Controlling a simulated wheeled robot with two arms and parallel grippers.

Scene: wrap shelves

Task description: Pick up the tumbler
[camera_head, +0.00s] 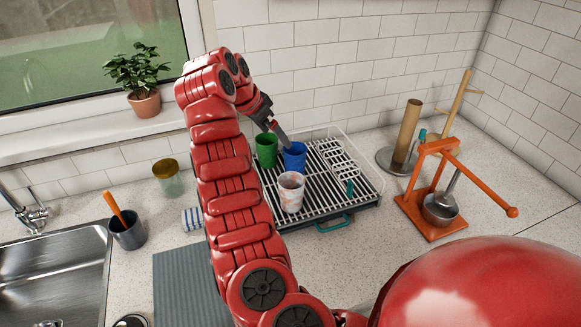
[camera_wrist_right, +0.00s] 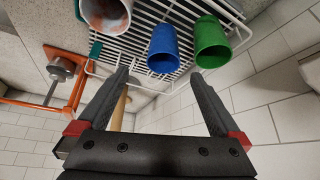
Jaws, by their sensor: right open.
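Three cups stand on the dish rack (camera_head: 330,205): a green cup (camera_head: 266,150), a blue cup (camera_head: 295,156) and a white cup with reddish patches (camera_head: 291,192). I cannot tell which is called the tumbler. My right gripper (camera_head: 281,133) reaches over the back of the rack, close to the blue and green cups. In the right wrist view the open, empty jaws (camera_wrist_right: 158,80) have the blue cup (camera_wrist_right: 163,50) beyond and between their tips. The green cup (camera_wrist_right: 211,42) is to the right and the patterned cup (camera_wrist_right: 106,14) at upper left. My left gripper is not in view.
An orange press (camera_head: 432,190) with a metal bowl and a paper-towel holder (camera_head: 405,135) stand right of the rack. A gold-lidded jar (camera_head: 168,178), a dark cup (camera_head: 127,232) and the sink (camera_head: 55,265) are left. The tiled wall rises close behind the rack.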

